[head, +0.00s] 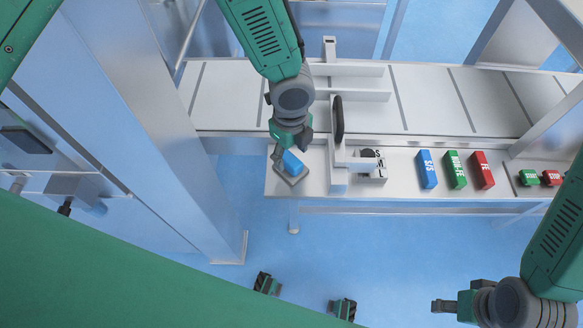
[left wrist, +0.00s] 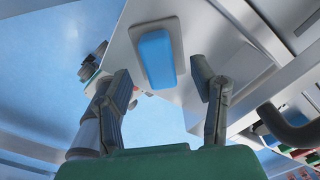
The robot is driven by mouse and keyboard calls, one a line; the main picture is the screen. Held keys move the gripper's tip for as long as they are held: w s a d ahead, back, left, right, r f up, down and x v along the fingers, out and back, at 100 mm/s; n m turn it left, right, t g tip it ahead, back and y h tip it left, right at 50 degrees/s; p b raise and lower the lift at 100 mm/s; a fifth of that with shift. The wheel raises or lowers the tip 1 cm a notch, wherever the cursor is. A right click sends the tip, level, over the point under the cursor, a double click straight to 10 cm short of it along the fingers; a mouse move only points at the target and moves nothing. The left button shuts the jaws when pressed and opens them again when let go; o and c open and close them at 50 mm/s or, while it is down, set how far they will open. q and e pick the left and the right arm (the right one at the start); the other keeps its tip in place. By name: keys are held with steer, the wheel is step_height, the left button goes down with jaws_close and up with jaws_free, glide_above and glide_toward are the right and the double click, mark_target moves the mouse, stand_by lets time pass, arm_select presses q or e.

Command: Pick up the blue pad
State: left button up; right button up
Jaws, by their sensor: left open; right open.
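The blue pad (head: 292,163) lies on a grey plate (head: 294,178) near the left end of the white table. In the left wrist view the blue pad (left wrist: 156,58) lies on its pale plate (left wrist: 181,31), ahead of and between the fingers. My left gripper (head: 289,150) is just above the pad in the head view, and its fingers partly cover it. It is open and empty, and the left wrist view shows its two fingers (left wrist: 162,82) apart. My right gripper (head: 445,306) is at the lower right, open and empty, far from the pad.
A white table (head: 400,191) holds a device with a black arm (head: 338,118) right of the pad. Blue (head: 427,169), green (head: 456,169) and red (head: 482,169) boxes stand further right. A conveyor (head: 430,97) runs behind. A metal post (head: 165,110) stands left of the table.

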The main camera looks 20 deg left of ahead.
mark_target(290, 159)
arm_select(q)
step_height(290, 159, down, 3)
steer(key=shift+d+f+b, duration=0.1)
steer(key=shift+f+b, duration=0.05)
steer(key=shift+b, duration=0.95)
arm_select(e)
step_height(290, 159, down, 3)
arm_select(q)
steer(key=shift+a, duration=0.2)
steer(key=shift+c, duration=0.8)
jaws_close()
steer(key=shift+d, duration=0.1)
steer(key=shift+r, duration=0.2)
arm_select(e)
steer(key=shift+r, duration=0.1)
